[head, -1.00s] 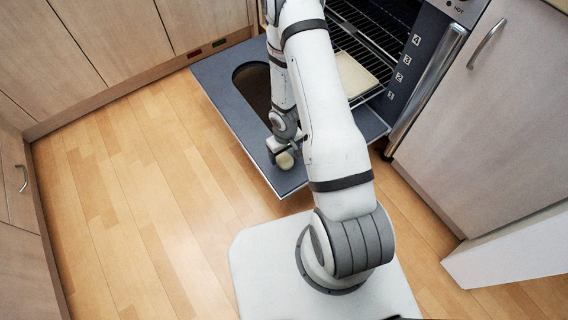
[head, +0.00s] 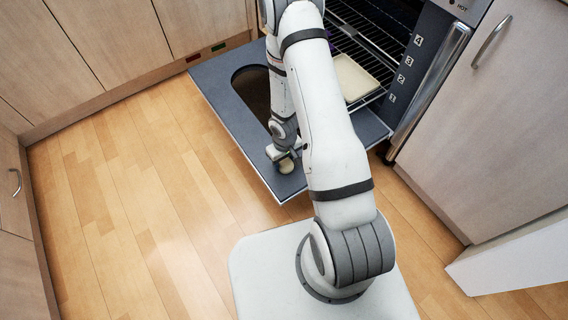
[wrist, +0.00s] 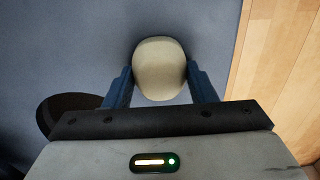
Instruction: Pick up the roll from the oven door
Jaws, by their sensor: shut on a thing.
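The roll (wrist: 159,68) is a pale beige, rounded piece. In the wrist view it sits between the two blue fingertips of my gripper (wrist: 160,88), which is shut on it. In the head view the roll (head: 286,167) shows at the end of my gripper (head: 283,157), over the near part of the lowered oven door (head: 225,88). The door is a dark blue-grey panel with a dark oval window. I cannot tell whether the roll still touches the door.
The oven stands open behind the door, with wire racks and a pale tray (head: 355,78) inside. Cabinets (head: 100,40) line the left and back. A cabinet door (head: 490,120) stands at right. The wooden floor (head: 150,200) at left is clear.

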